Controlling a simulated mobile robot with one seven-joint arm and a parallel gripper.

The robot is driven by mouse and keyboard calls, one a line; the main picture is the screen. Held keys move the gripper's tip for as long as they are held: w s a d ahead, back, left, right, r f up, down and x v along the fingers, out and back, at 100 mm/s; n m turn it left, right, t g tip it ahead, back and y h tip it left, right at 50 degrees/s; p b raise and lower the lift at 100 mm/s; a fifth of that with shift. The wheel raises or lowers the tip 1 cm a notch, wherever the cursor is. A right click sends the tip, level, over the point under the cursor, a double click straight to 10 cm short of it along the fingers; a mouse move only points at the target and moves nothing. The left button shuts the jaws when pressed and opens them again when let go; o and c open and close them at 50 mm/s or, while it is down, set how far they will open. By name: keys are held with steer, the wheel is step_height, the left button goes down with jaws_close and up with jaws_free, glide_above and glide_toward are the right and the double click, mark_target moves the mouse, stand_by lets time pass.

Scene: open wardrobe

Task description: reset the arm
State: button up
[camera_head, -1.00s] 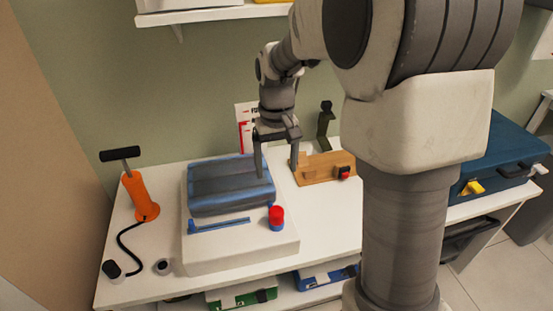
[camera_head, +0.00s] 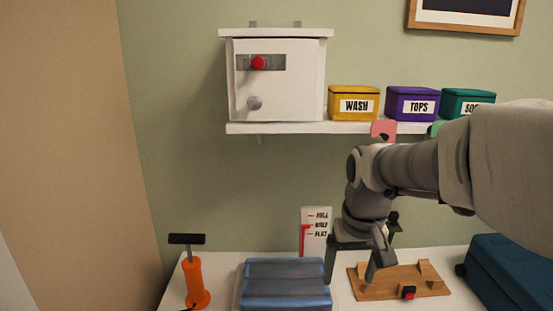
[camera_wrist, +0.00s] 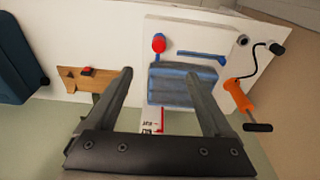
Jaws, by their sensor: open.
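My gripper (camera_head: 355,262) hangs above the back of the white table (camera_head: 228,262), between the blue-grey bundle and the wooden board. Its two dark fingers are spread apart with nothing between them. The wrist view also shows my gripper (camera_wrist: 160,88) open, its fingers pointing over the table. The blue-grey ribbed bundle (camera_head: 285,282) lies on a white block, which shows in the wrist view (camera_wrist: 200,45). In the wrist view, the bundle (camera_wrist: 170,85) appears beyond and between the fingers, apart from them.
An orange pump (camera_head: 195,282) stands at left. A wooden board (camera_head: 385,285) and a blue case (camera_head: 500,268) are at right. Above, a shelf (camera_head: 290,128) holds a white cabinet (camera_head: 285,80) and wash (camera_head: 354,105), tops (camera_head: 412,105) and teal (camera_head: 465,102) boxes.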

steer(key=s+r+t+p, duration=0.1)
steer(key=s+r+t, duration=0.1)
steer(key=s, duration=0.5)
steer(key=s+r+t+p, duration=0.1)
steer(key=s+r+p, duration=0.1)
steer(key=s+r, duration=0.3)
steer(key=shift+s+t, duration=0.4)
steer(key=shift+s, duration=0.7)
steer(key=shift+r, duration=0.1)
